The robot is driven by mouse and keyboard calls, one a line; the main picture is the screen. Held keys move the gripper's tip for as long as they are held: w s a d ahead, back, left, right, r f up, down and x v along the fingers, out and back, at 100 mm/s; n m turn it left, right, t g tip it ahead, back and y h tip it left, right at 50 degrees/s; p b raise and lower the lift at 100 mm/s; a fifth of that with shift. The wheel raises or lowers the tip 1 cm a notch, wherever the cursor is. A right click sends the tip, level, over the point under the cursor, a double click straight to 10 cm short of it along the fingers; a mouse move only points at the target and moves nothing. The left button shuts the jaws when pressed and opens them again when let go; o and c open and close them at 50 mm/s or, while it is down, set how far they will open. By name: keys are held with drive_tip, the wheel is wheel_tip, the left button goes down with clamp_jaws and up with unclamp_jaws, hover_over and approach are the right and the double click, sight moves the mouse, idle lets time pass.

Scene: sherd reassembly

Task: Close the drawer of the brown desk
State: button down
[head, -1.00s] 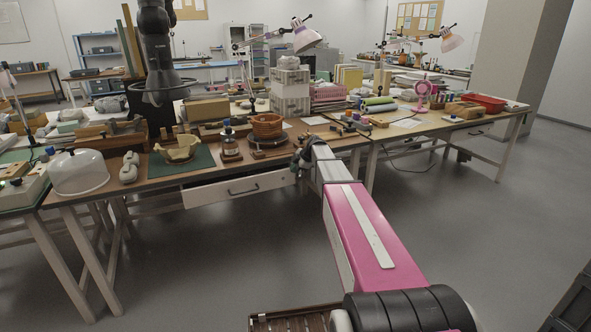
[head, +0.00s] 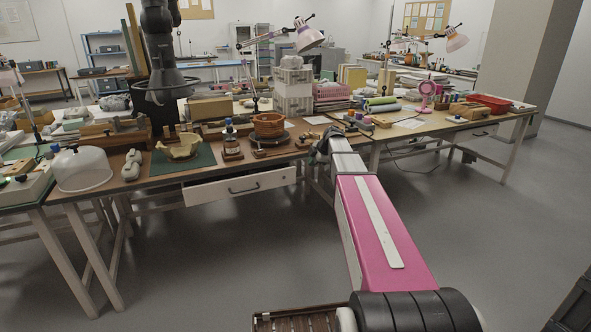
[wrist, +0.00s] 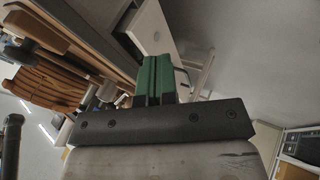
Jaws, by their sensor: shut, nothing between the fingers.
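The brown desk (head: 128,188) has a white drawer (head: 215,191) under its front edge, with a dark bar handle (head: 244,190). The drawer front stands forward of the desk edge, so it is partly open. In the wrist view, a white panel that looks like the drawer (wrist: 153,30) lies just beyond my gripper. My gripper (wrist: 155,62) has green fingers pressed together with nothing between them. The fingertips point toward the panel; I cannot tell whether they touch it. In the head view, my arm reaches to the right of the drawer and its wrist hides the fingers.
On the desktop are a glass dome (head: 82,172), a green mat (head: 205,160) with a pale bowl (head: 184,147), a bottle (head: 230,140) and a coiled terracotta pot (head: 268,125). Another desk (head: 450,122) stands to the right. The floor (head: 230,250) in front is open.

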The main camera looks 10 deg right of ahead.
drive_tip(key=d+f+n+t+h, duration=0.3)
drive_tip(key=d+f+t+h, duration=0.1)
drive_tip(key=f+h, duration=0.15)
drive_tip(key=n+t+y, duration=0.6)
drive_tip(key=n+t, duration=0.2)
drive_tip(key=n, duration=0.8)
approach(286, 169)
drive_tip(key=x, duration=0.7)
drive_tip(key=shift+w+a+f, duration=0.1)
drive_tip(key=shift+w, duration=0.1)
drive_tip(key=shift+w, duration=0.1)
